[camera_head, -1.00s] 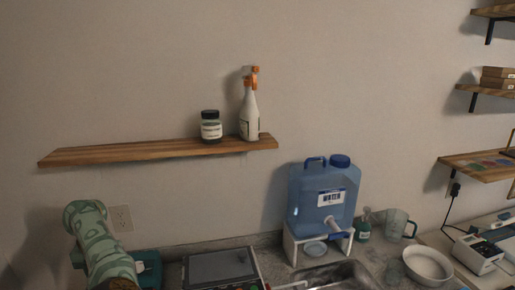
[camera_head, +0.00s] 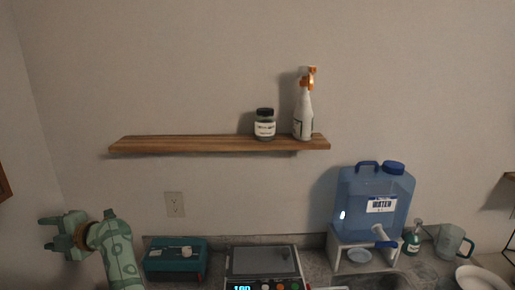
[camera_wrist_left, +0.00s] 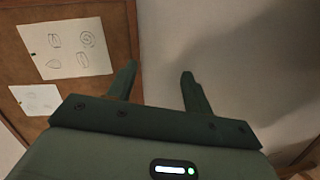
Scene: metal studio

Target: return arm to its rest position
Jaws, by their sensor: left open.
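My left gripper (camera_head: 47,233) is at the lower left of the head view, raised in front of the wall and pointing left. Its two fingers are apart with nothing between them. In the left wrist view the open fingers (camera_wrist_left: 160,86) point toward a wall and a wooden board, clear of both. The green left arm comes up from the bottom edge of the head view. My right gripper is in neither view.
A wooden shelf (camera_head: 200,144) holds a jar (camera_head: 264,129) and a spray bottle (camera_head: 303,115). Below are a teal box (camera_head: 175,265), a scale (camera_head: 262,262) and a blue water container (camera_head: 372,205) on a stand. A wooden board with papers (camera_wrist_left: 70,47) hangs near the left gripper.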

